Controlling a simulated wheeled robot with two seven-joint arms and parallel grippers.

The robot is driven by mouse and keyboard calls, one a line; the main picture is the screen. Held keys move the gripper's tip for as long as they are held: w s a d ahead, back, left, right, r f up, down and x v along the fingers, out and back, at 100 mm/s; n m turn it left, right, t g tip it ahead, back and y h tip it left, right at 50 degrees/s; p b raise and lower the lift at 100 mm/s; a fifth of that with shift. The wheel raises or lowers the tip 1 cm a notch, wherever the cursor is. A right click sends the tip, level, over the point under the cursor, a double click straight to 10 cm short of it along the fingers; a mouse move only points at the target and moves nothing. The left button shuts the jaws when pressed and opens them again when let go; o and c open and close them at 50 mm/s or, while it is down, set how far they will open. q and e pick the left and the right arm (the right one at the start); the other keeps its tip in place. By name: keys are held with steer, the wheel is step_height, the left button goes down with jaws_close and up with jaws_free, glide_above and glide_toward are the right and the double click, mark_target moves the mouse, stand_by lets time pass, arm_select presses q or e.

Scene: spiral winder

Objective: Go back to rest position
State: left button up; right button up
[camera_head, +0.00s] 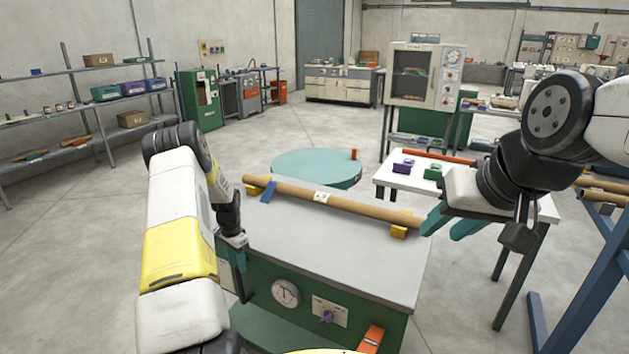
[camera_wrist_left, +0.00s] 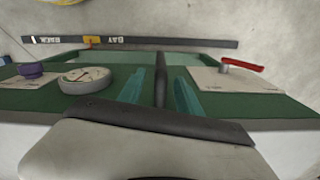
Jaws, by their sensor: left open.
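My left gripper (camera_head: 237,258) hangs beside the left edge of the grey-topped green machine (camera_head: 325,255), fingers pointing down. In the left wrist view its two teal fingers (camera_wrist_left: 160,92) stand apart with nothing held between them. My right gripper (camera_head: 453,222) is at the machine's right side, its teal fingers apart. One finger overlaps the right end of a brown cardboard tube (camera_head: 285,190) in the picture; whether they touch I cannot tell. The tube lies across the back of the machine top, by a blue bracket (camera_head: 268,192) and yellow supports (camera_head: 399,232).
The machine front carries a gauge (camera_head: 286,292), a purple knob (camera_head: 327,316) and a red lever (camera_head: 372,336). A round teal turntable (camera_head: 315,166) stands behind. A white table (camera_head: 400,182) with small blocks is at right, near a blue frame (camera_head: 590,290). Floor at left is clear.

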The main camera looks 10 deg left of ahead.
arm_select(q)
steer(key=s+d+r+n+t, duration=0.15)
steer(key=d+r, duration=0.25)
steer(key=r, duration=0.6)
steer(key=s+d+r, duration=0.3)
steer(key=r, duration=0.7)
steer(key=s+d+r+n+t, duration=0.15)
steer(key=d+r, duration=0.25)
steer(key=r, duration=0.7)
steer(key=s+d+r+n+t, duration=0.1)
steer(key=s+d+r, duration=0.3)
steer(key=s+r, duration=0.15)
steer(key=s+d+r+t, duration=0.1)
steer(key=s+d+r, duration=0.25)
steer(key=s, duration=0.35)
steer(key=s+d+r+h, duration=0.1)
steer(key=s+d, duration=0.1)
steer(key=s, duration=0.4)
steer(key=s+d+r+n+t+h, duration=0.1)
steer(key=s+d, duration=0.1)
steer(key=s, duration=0.5)
steer(key=shift+s+d+r+n, duration=0.2)
steer(key=shift+d+r+n, duration=0.05)
steer(key=shift+d+n, duration=0.1)
